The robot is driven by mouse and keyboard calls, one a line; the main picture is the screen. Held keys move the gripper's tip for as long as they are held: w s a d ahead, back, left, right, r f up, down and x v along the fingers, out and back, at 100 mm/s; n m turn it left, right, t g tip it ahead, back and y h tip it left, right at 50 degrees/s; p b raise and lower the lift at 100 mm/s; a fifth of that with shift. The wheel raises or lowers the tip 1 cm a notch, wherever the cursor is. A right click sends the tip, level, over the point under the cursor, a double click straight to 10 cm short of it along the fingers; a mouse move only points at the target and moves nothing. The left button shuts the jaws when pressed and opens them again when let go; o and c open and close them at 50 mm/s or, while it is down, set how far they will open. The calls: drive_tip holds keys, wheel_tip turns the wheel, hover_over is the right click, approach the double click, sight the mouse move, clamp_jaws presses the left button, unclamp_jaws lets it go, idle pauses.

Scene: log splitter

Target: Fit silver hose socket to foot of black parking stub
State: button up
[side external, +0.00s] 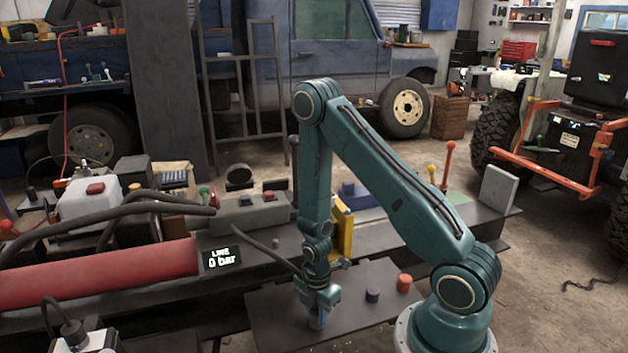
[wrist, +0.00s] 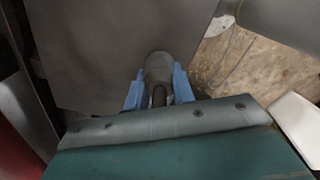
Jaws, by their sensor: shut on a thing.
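My gripper (side external: 318,305) is low over the dark plate at the front of the splitter. In the wrist view its two blue fingers (wrist: 158,92) are closed on the sides of a grey rounded piece, which looks like the hose socket (wrist: 158,66). A dark hose (side external: 268,250) runs from the left to my gripper. In the side view the socket is mostly hidden by the gripper, with a small grey end showing below. I cannot pick out the black parking stub for certain, nor tell whether the socket touches anything.
A purple-dark cap (side external: 372,295) and an orange cap (side external: 404,283) stand on the dark plate (side external: 270,325), right of my gripper. A red cylinder (side external: 100,273) lies left. A yellow block (side external: 343,230) stands behind my arm.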

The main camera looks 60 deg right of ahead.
drive_tip(key=shift+f, duration=0.55)
drive_tip(key=o, duration=1.1)
drive_tip(key=shift+c, duration=0.2)
drive_tip(key=shift+r, duration=0.1)
wheel_tip(320, 180, up, 14)
drive_tip(key=shift+f, duration=0.2)
idle(0.5)
